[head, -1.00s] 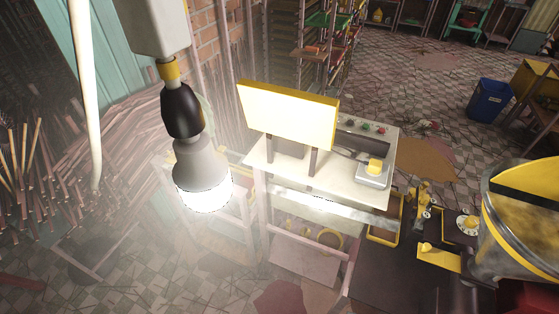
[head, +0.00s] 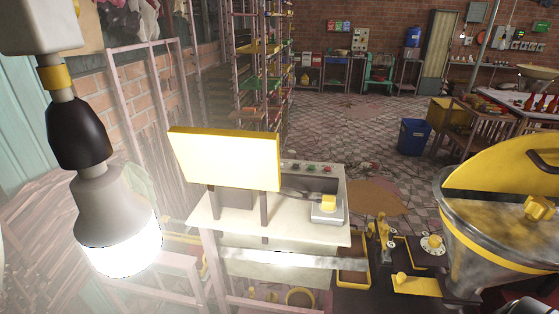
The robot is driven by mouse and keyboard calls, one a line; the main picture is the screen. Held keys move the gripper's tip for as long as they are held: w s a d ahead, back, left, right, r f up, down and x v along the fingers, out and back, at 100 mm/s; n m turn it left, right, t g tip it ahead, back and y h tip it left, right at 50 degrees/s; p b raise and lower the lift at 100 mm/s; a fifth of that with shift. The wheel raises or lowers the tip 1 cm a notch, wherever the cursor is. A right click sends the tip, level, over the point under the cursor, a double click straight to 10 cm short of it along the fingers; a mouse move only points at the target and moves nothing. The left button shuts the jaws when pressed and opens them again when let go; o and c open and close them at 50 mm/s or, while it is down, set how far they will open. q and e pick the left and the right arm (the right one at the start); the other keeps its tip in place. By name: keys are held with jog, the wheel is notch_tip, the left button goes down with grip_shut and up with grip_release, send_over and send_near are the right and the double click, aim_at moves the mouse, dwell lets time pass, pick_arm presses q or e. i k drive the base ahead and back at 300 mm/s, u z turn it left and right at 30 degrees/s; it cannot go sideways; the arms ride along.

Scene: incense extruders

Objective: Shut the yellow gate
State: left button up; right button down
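A bright yellow upright panel (head: 225,158) stands on posts at the near edge of a pale machine top (head: 290,230). At the right, a metal drum (head: 475,240) has a yellow cover (head: 510,165) over part of its top, with yellow paste-like material inside. A small yellow plate (head: 416,286) lies on the dark base between them. I cannot tell which yellow part is the gate, or whether it is open. Neither of my grippers shows in the head view.
A large lit bulb (head: 112,225) hangs close at the left. Tall racks (head: 262,80) stand behind the machine. A blue bin (head: 413,137) and a wooden table (head: 470,125) stand at the right. The tiled floor (head: 345,130) beyond the machine is mostly clear.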

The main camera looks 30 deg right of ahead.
aim_at(403, 284)
jog(key=z, duration=2)
